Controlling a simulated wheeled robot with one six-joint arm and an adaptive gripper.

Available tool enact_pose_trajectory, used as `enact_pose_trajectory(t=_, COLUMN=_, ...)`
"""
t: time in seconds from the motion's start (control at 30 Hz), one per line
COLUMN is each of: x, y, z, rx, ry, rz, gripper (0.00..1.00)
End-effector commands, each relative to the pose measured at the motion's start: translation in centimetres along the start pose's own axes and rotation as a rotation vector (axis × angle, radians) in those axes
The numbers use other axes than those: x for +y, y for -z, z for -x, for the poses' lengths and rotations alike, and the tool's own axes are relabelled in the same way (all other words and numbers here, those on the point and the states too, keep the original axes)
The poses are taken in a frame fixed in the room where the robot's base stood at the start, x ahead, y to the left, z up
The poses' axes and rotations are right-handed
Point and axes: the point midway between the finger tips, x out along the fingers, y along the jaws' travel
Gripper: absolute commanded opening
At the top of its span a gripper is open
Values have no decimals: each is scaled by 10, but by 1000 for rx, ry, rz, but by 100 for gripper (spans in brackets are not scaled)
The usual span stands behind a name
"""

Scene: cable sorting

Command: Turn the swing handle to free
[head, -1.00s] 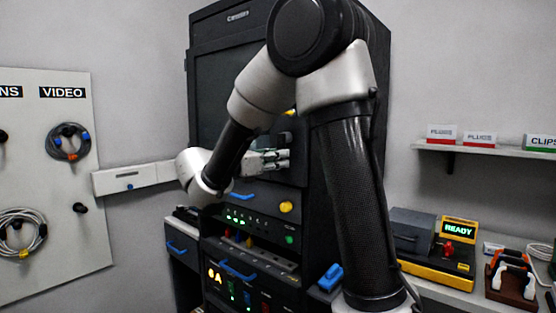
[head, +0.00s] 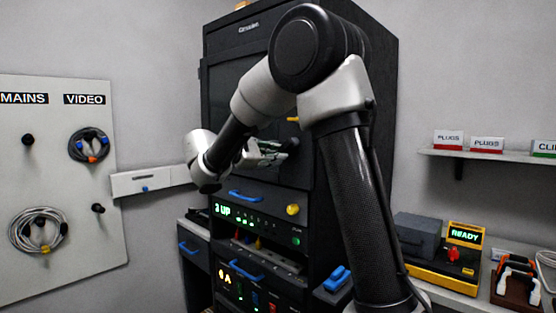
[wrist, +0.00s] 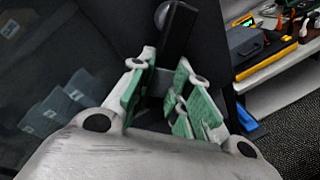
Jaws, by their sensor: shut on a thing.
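The swing handle is a dark bar (wrist: 179,32) on the front of the tall black cabinet (head: 300,30). In the wrist view it runs down between my green-padded fingers, with a round silver part at its upper end. My gripper (wrist: 168,98) is shut on the handle's lower part. In the head view my gripper (head: 266,152) is at the cabinet door (head: 232,105), and my arm hides part of the door. The handle's exact angle is hard to tell there. A yellow piece (head: 293,119) shows just above it.
Below the door are a drawer with a blue pull (head: 246,196), a yellow knob (head: 292,210) and a display reading "3 UP" (head: 222,209). A cable board (head: 65,180) hangs at left. A bench with a yellow "READY" unit (head: 450,270) stands at right.

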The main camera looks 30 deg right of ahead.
Motion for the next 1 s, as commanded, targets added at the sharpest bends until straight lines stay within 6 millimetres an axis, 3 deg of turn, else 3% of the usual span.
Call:
enact_pose_trajectory(t=0.6, x=28, y=-10, z=6, rx=108, ry=1, rz=-540, gripper=0)
enact_pose_trajectory(t=1.0, x=35, y=-16, z=7, rx=144, ry=1, rz=-723, gripper=0)
